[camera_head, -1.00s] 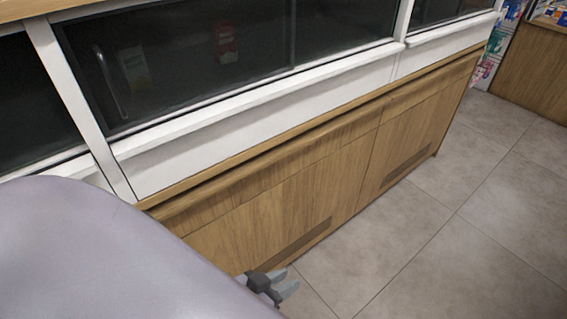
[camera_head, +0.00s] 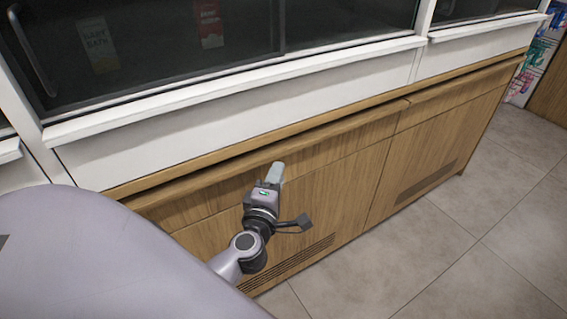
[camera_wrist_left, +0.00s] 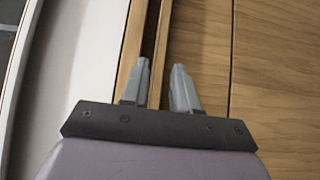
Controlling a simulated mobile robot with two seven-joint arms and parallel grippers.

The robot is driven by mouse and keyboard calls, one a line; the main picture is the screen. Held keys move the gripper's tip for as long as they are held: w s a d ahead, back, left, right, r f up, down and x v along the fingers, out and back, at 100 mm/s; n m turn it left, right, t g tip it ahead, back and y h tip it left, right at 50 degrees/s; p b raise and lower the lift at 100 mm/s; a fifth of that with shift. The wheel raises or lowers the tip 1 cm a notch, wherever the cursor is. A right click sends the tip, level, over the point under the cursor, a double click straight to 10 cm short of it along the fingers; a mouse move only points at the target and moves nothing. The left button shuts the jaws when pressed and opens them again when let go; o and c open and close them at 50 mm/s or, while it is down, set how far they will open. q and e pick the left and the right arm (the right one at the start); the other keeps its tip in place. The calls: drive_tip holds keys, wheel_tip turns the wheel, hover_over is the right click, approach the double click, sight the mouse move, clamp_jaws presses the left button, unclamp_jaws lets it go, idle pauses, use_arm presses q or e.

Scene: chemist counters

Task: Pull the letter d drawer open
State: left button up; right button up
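No letter d shows in either view. A long wooden drawer front (camera_head: 335,143) lies under the counter ledge in the head view and looks closed. My left gripper (camera_head: 277,172) is in front of its upper part. In the left wrist view, the two fingers of my left gripper (camera_wrist_left: 162,88) are apart with nothing clamped between them. The drawer front (camera_wrist_left: 203,45) is behind and right of the right finger. A narrow wooden edge and a dark gap run between the fingers; I cannot tell whether they touch it. My right gripper is not in view.
A second drawer front (camera_head: 450,95) is to the right. Wooden doors (camera_head: 345,195) with vent slots are below. A white framed cabinet (camera_head: 240,110) with dark glass stands above the ledge. Grey tiled floor (camera_head: 430,250) is clear at the right.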

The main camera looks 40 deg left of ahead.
sight(286, 153)
use_arm(q)
drive_tip(key=shift+b+x, duration=0.3)
drive_tip(key=shift+x, duration=3.35)
drive_tip(key=shift+s, duration=0.1)
clamp_jaws()
